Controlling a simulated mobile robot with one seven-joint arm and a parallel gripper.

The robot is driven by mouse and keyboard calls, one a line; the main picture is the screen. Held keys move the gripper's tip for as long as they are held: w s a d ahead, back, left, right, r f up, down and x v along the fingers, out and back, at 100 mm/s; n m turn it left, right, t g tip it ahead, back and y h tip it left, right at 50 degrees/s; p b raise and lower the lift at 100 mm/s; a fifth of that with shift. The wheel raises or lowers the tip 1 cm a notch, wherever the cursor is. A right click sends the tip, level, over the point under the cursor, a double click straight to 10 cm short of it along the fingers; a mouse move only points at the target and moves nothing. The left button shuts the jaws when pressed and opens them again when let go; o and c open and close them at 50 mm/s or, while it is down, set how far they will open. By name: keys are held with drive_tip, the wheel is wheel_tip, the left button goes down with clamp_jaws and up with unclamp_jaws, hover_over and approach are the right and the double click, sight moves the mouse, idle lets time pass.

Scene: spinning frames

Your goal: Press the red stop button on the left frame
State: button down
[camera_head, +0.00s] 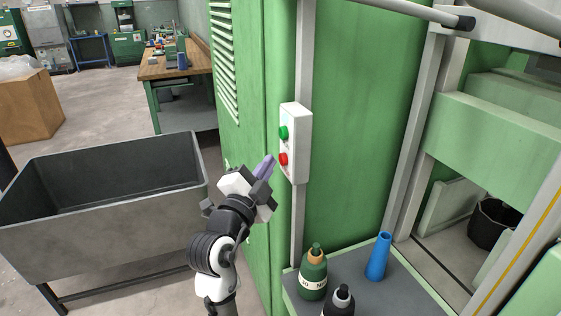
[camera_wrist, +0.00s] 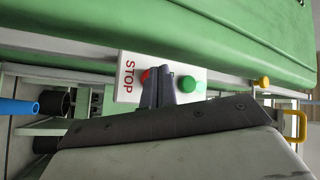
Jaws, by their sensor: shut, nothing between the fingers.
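The red stop button (camera_head: 283,159) is on a white control box (camera_head: 297,142) fixed to a grey post on the green machine frame. A green button (camera_head: 284,132) sits above it. My gripper (camera_head: 265,167) is shut and empty, with its fingertips just left of the red button in the head view. In the wrist view the fingers (camera_wrist: 158,88) partly cover the red button (camera_wrist: 145,75). The green button (camera_wrist: 187,83) and the word STOP on the box (camera_wrist: 129,80) show beside them. I cannot tell whether the fingertips touch the button.
A grey shelf (camera_head: 400,291) below the box holds a green bottle (camera_head: 313,277), a dark bottle (camera_head: 339,302) and a blue cone-shaped piece (camera_head: 378,258). A large grey bin (camera_head: 110,225) stands left of my arm. A workbench (camera_head: 180,65) is farther back.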

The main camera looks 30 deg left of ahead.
drive_tip(key=shift+w+d, duration=0.4)
drive_tip(key=shift+w, duration=0.05)
idle(1.1)
drive_tip(key=shift+s+a+b, duration=0.55)
drive_tip(key=shift+s+b, duration=0.15)
drive_tip(key=shift+b, duration=0.15)
drive_tip(key=s+a+b, duration=0.1)
drive_tip(key=s, duration=0.1)
drive_tip(key=s+a+b, duration=0.1)
drive_tip(key=a, duration=0.1)
drive_tip(key=shift+s+a+b, duration=0.2)
drive_tip(key=shift+s+b, duration=0.1)
drive_tip(key=shift+s, duration=0.05)
idle(0.7)
